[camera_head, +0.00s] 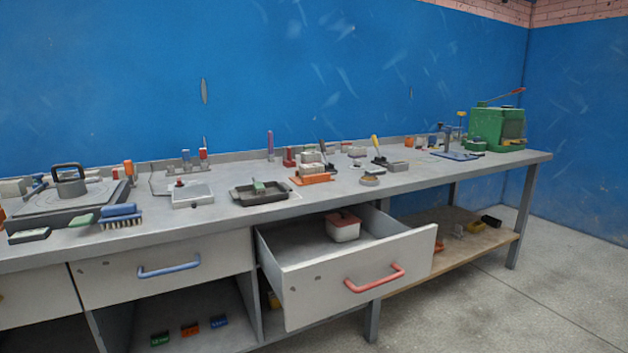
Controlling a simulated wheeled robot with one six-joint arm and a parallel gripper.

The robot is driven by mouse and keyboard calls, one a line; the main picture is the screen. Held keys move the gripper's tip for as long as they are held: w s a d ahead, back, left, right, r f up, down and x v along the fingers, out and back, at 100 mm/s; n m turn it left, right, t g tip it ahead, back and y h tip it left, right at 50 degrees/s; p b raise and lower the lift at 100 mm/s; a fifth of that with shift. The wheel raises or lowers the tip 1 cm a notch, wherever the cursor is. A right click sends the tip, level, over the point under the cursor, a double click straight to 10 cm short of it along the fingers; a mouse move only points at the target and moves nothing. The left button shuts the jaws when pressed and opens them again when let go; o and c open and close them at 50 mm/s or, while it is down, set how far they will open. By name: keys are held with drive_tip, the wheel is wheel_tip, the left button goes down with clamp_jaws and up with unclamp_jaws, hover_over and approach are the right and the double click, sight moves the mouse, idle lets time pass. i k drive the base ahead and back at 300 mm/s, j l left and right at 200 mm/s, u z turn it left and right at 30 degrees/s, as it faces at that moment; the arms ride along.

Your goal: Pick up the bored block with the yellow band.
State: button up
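Small dark blocks with coloured bands stand in a row in the open bay under the bench: one green (160,338), one orange (190,329) and one blue (220,321). Farther right, a small yellow patch (273,300) shows beside the pulled-out drawer, which hides most of it. A yellow piece (475,227) also lies on the lower shelf at the right. Both yellow things are too small to show a bore, so I cannot tell which is the block with the yellow band. My gripper is not in view.
The drawer (342,289) with a red handle stands open and holds a white box with a red lid (343,226). The grey bench top (330,199) carries many tools and a green machine (494,127). The floor (540,290) at the right is clear.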

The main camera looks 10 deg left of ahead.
sight(304, 170)
drive_tip(key=i, duration=1.15)
drive_tip(key=i+l, duration=0.15)
drive_tip(key=i, duration=1)
drive_tip(key=j+u, duration=0.05)
drive_tip(key=j, duration=0.05)
